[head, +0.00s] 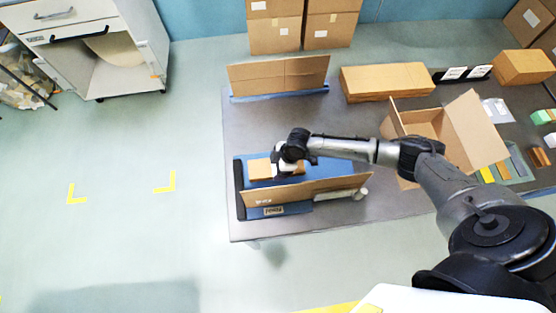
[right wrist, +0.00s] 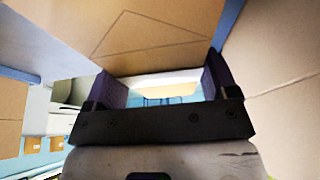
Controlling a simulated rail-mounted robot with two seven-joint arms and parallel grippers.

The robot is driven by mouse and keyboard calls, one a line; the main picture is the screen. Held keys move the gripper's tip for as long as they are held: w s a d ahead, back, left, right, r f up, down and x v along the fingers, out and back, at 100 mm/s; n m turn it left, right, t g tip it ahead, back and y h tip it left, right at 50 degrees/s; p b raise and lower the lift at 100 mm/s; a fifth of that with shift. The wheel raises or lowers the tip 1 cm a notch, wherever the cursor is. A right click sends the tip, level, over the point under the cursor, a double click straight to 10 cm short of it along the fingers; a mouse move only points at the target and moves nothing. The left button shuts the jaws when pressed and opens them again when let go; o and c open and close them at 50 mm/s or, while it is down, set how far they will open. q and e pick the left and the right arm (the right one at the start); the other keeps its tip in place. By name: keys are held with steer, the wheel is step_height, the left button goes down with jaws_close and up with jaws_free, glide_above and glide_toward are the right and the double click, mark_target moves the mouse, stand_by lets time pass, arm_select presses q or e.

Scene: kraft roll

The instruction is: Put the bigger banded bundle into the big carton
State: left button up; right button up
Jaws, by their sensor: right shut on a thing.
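My right gripper (head: 288,170) is over the blue tray (head: 240,190) at the table's front left, pointing down. It is shut on a tan cardboard bundle (head: 260,168) that lies in the tray, partly hidden by the gripper. In the right wrist view the gripper (right wrist: 160,90) has its two dark fingers apart, with a pale and tan piece between them. I cannot tell the bundle's band or its size against another. The big carton (head: 423,126) stands open on the table to the right, flaps spread. My left gripper is not in view.
A long cardboard panel (head: 305,189) stands along the tray's front side, close to the gripper. Another panel (head: 278,76) stands at the table's back left. A closed flat box (head: 388,80) lies behind the carton. The table's middle left (head: 280,115) is clear.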

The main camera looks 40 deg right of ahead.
steer(key=shift+f, duration=2.45)
steer(key=shift+f+b, duration=0.15)
steer(key=shift+b, duration=0.15)
steer(key=o, duration=1)
steer(key=shift+r, duration=0.2)
steer(key=v, duration=1.2)
steer(key=shift+p, duration=0.4)
